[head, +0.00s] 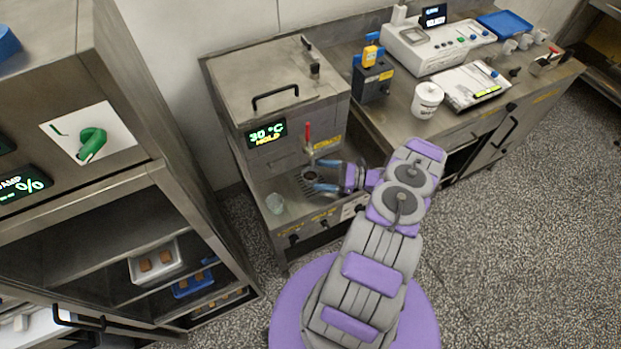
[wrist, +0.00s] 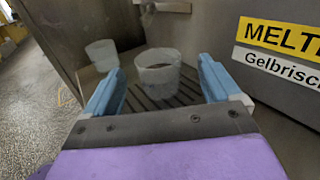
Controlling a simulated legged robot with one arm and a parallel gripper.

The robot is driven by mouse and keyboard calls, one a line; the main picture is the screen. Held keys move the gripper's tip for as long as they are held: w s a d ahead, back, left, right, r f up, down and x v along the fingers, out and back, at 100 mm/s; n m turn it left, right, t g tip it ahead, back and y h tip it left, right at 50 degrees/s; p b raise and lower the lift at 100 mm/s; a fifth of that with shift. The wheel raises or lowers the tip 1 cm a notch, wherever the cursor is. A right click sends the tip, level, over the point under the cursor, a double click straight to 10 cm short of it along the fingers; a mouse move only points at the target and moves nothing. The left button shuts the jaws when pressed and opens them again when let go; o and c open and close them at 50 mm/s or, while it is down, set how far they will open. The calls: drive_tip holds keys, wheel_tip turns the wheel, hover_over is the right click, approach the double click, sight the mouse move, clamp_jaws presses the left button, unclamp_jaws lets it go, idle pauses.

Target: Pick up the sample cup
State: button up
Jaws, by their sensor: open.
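A translucent cup (wrist: 158,76) stands upright on the slatted drip grate, between the tips of my open blue fingers in the wrist view. My gripper (wrist: 160,68) is apart from it on both sides. In the head view my gripper (head: 317,174) reaches in from the right over the grate, below the red-handled tap (head: 307,133); the cup there is small and hard to make out. A second translucent cup (wrist: 102,54) stands farther left in the wrist view; it shows at the left of the ledge (head: 275,203) in the head view. No label tells which is the sample cup.
The steel melter body with its display (head: 267,133) stands behind the grate. A yellow label (wrist: 285,38) is on the wall close to my right finger. A steel cabinet (head: 110,220) stands left.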

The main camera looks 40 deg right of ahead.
sight(310, 174)
drive_tip(key=shift+b+x, duration=0.45)
drive_tip(key=shift+x, duration=2)
drive_tip(key=shift+s+r, duration=0.1)
drive_tip(key=shift+r, duration=0.05)
drive_tip(key=shift+c, duration=0.2)
drive_tip(key=c, duration=1.2)
